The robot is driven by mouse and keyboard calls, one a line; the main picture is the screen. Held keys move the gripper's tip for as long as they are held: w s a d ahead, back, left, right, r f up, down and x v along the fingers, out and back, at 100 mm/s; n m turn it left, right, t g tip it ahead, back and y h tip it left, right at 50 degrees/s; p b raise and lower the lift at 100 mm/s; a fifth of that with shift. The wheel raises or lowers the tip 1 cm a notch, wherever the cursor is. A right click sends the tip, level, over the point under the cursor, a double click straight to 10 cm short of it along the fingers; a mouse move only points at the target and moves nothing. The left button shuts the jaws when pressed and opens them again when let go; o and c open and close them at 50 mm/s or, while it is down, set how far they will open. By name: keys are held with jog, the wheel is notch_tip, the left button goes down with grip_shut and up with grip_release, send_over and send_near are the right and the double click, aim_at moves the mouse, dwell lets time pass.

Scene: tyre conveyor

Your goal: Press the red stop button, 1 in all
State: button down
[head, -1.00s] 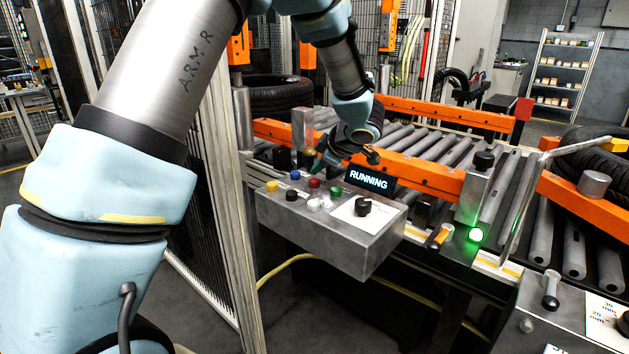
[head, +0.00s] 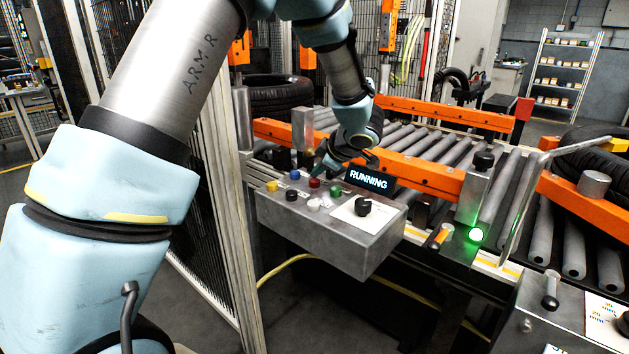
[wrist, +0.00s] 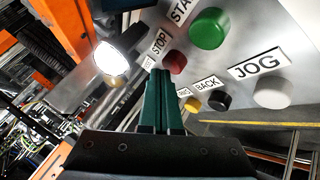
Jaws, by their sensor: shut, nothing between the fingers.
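The red stop button (head: 314,183) is on the top of the grey control box (head: 350,245). In the wrist view the red button (wrist: 175,62) sits beside a label reading STOP. My gripper (head: 319,171) is over the box, with its tips very close to the red button. In the wrist view its green fingers (wrist: 160,74) are together and empty, their tips just left of and below the red button. I cannot tell whether they touch it. The display (head: 367,179) reads RUNNING.
Close by are a green button (head: 336,191), a blue button (head: 295,174), a yellow button (head: 272,186), a black button (head: 292,195) and a white button (head: 314,204). A black knob (head: 363,206) is at the right. The roller conveyor (head: 440,150) runs behind. A green lamp (head: 475,235) glows.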

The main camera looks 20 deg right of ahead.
aim_at(318, 181)
jog(key=shift+f, duration=0.45)
dwell(0.3)
jog(key=shift+r, duration=0.1)
jog(key=shift+r+p, duration=0.85)
jog(key=shift+p, duration=0.2)
notch_tip(318, 181, up, 5)
jog(key=p, duration=0.5)
jog(key=shift+p, duration=0.3)
dwell(0.3)
